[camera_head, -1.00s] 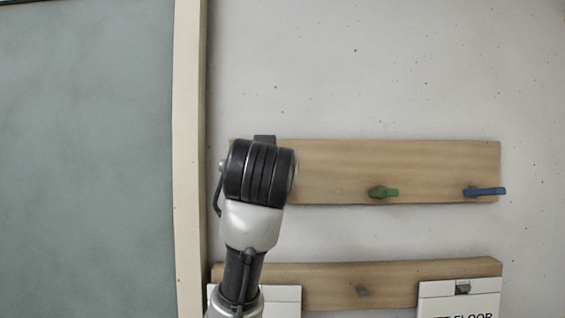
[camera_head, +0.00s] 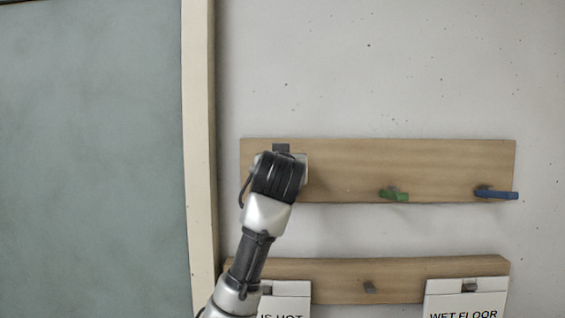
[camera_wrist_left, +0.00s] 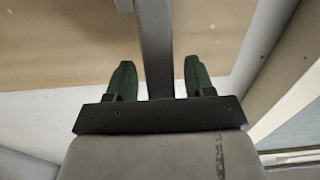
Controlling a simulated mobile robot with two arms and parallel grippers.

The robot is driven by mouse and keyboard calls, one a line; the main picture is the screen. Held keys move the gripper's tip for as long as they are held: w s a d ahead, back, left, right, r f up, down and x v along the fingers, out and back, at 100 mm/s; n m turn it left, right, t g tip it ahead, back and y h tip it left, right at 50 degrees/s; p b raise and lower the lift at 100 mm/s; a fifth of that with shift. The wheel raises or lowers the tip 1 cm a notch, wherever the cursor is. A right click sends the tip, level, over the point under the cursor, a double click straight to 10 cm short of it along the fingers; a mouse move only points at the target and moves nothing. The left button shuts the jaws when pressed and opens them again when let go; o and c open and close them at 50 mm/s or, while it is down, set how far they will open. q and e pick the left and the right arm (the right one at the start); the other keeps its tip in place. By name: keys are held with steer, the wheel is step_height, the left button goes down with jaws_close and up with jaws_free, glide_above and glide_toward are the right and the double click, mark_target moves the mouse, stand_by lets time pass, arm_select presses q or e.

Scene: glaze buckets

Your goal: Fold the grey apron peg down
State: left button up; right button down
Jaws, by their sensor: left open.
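The grey apron peg (camera_wrist_left: 155,45) shows in the left wrist view as a long straight grey bar. It runs from the top edge down between my gripper's two green fingers. In the head view a grey end (camera_head: 281,148), seemingly the same peg, shows above my wrist against the upper wooden board (camera_head: 345,165). The rest of it is hidden behind my wrist. My left gripper (camera_wrist_left: 157,78) is open, one finger on each side of the bar, with a gap on both sides. In the head view my wrist hides the fingers.
A green peg (camera_head: 395,195) and a blue peg (camera_head: 500,194) stick out of the upper board to the right. A lower board (camera_head: 325,268) has grey pegs and white signs, one reading WET FLOOR (camera_head: 463,300). A pale post (camera_head: 198,150) stands left. The wall above is clear.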

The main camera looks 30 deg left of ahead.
arm_select(q)
steer(key=c, duration=0.9)
jaws_close()
arm_select(e)
steer(key=shift+d, duration=0.35)
